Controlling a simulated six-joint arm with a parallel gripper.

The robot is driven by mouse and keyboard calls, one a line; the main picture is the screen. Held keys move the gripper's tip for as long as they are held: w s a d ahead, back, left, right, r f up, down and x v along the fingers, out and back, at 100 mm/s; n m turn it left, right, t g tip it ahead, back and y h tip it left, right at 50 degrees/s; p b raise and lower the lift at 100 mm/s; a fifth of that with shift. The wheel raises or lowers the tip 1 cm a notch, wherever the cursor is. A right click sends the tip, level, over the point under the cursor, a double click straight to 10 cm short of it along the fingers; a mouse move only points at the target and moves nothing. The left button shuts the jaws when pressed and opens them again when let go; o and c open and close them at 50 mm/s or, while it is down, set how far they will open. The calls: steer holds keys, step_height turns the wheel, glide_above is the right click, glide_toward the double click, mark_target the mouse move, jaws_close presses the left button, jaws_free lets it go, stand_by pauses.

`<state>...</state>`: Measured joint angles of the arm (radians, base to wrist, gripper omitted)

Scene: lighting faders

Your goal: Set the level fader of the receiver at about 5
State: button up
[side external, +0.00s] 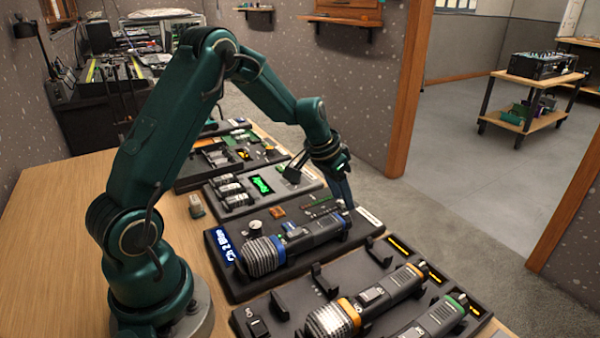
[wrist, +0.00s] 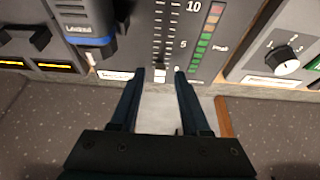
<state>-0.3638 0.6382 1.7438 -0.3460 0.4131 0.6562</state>
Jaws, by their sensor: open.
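The receiver (side external: 318,255) is a dark panel with a blue-ringed microphone lying on it and a "Ch 2 Blue" label. In the wrist view its level scale (wrist: 183,44) runs from 10 at the top, past 5, to the low end near the panel edge. The fader's pale cap (wrist: 160,72) appears to sit at the low end of the scale. My gripper (wrist: 159,72) is open, with one fingertip on each side of the cap. No grip on the cap shows. In the side view my gripper (side external: 347,206) is low over the receiver's far right end and hides the fader.
The microphone (wrist: 88,25) lies left of the fader in the wrist view. A level meter (wrist: 207,42) is to the right, and another panel with a round knob (wrist: 286,62) lies beyond. A panel with orange- and green-ringed microphones (side external: 280,305) is in front in the side view.

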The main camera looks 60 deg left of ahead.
steer(key=shift+f, duration=0.1)
jaws_close()
stand_by(1.4)
